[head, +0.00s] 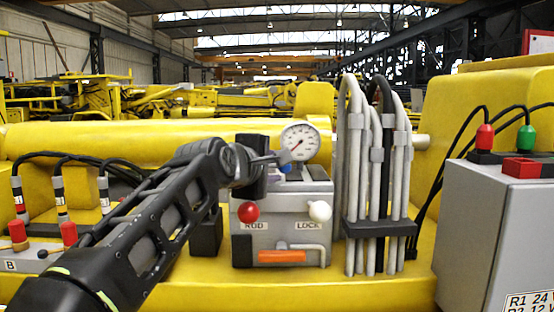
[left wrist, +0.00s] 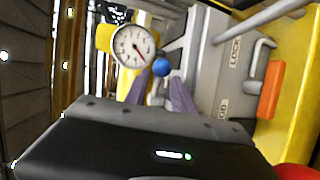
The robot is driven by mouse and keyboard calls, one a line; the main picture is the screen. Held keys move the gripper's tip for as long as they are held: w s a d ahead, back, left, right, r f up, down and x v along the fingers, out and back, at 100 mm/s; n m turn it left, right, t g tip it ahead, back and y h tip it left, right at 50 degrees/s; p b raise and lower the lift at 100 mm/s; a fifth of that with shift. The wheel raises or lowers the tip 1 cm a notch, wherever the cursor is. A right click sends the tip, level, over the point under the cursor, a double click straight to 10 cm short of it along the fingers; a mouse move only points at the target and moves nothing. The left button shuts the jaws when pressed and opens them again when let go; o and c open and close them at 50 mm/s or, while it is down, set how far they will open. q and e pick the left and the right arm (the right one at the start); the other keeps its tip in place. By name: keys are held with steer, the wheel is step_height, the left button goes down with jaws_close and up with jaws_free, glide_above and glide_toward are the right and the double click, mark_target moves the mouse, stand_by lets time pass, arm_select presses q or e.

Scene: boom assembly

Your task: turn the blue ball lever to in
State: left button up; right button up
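The blue ball lever (left wrist: 161,67) shows its ball just beyond and between the fingertips of my left gripper (left wrist: 159,82) in the left wrist view. The two fingers stand apart, one on each side of the ball's line; I cannot tell whether either touches it. In the head view the blue ball (head: 286,168) is a small patch, partly hidden under my left gripper (head: 284,157), at the top of the grey valve box (head: 291,238). The lever's stem and any in/out label are hidden. My right gripper is not in view.
A round gauge (head: 300,141) stands close behind the left gripper. The box front has a red ball knob (head: 248,212) by ROD, a white ball knob (head: 319,210) by LOCK, and an orange handle (head: 282,256). Grey hoses (head: 355,190) rise close on the right.

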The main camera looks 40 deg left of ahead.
arm_select(q)
steer(key=shift+p+x, duration=0.3)
steer(key=shift+x, duration=1)
steer(key=shift+c, duration=0.5)
jaws_close()
